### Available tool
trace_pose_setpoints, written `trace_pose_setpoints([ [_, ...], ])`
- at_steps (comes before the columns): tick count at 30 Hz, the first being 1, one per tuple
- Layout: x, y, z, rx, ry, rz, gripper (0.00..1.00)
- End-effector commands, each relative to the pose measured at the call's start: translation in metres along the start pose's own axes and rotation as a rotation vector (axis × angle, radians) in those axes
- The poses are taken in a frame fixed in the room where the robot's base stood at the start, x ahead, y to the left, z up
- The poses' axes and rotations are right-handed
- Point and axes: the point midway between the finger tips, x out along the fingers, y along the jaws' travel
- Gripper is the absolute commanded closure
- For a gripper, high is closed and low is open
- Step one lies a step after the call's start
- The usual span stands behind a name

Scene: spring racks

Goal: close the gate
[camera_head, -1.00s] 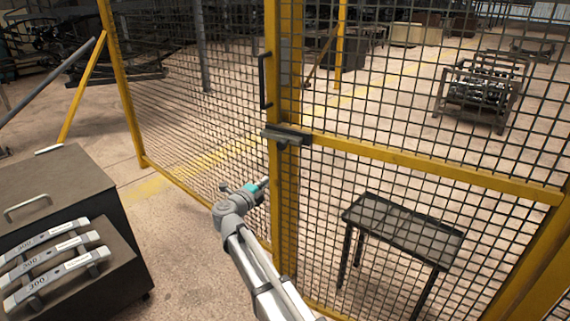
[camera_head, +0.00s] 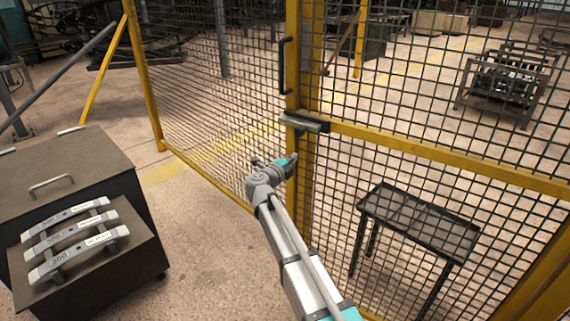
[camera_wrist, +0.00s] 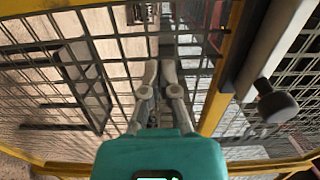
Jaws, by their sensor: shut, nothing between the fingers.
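The gate is a yellow-framed black mesh panel (camera_head: 430,150) with a middle rail, on the right in the head view. A black handle (camera_head: 283,66) and a grey latch (camera_head: 305,122) are at its left upright. My gripper (camera_head: 293,159) is just below the latch, by that upright; its fingers are hard to make out there. In the wrist view, the fingers of my gripper (camera_wrist: 158,68) are together and empty, pointing at mesh. A dark knob (camera_wrist: 277,105) on a pale bar is to their right. Whether the fingers touch the gate cannot be told.
A mesh fence (camera_head: 200,90) stands left of the gate upright. A dark cabinet (camera_head: 65,165) with silver handled pieces is at the left. A dark table (camera_head: 420,219) and a rack (camera_head: 503,85) stand behind the mesh. Floor between cabinet and fence is clear.

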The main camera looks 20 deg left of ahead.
Motion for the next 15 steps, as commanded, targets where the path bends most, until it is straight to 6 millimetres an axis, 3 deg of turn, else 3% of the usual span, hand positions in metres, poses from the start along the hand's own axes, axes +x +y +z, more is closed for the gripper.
trace_pose_setpoints([
  [6,0.036,0.000,0.001,0.000,0.002,0.000,1.00],
  [15,0.066,0.000,0.000,0.000,0.001,0.000,1.00],
])
